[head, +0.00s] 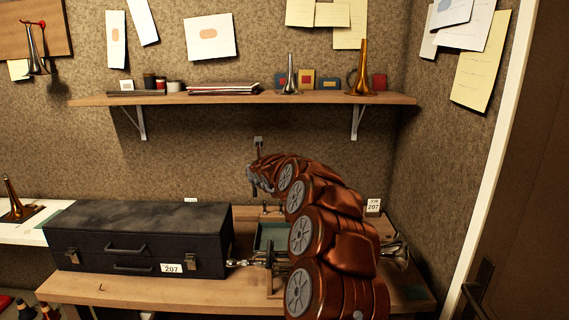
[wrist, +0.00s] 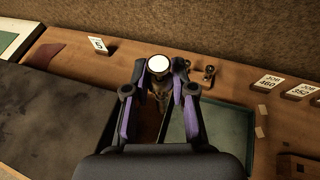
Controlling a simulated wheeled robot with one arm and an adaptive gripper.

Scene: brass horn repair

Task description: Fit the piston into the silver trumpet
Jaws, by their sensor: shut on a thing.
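My gripper (wrist: 160,78) is shut on the piston (wrist: 158,66), whose pale round top faces the camera between the two fingers in the wrist view. In the head view my gripper (head: 252,181) is above the bench, behind the right end of the black case; the piston cannot be made out clearly there. The silver trumpet lies on the bench, with its bell (head: 397,252) to the right and its valve section (head: 267,256) beside the case. My arm hides its middle. I cannot make out the trumpet in the wrist view.
The black case (head: 140,238) fills the bench's left part. A green-lined tray (wrist: 224,140) lies below right of my gripper, with small metal parts (wrist: 209,73) behind it. Numbered cards (wrist: 267,83) stand nearby. A wall shelf (head: 245,99) hangs above.

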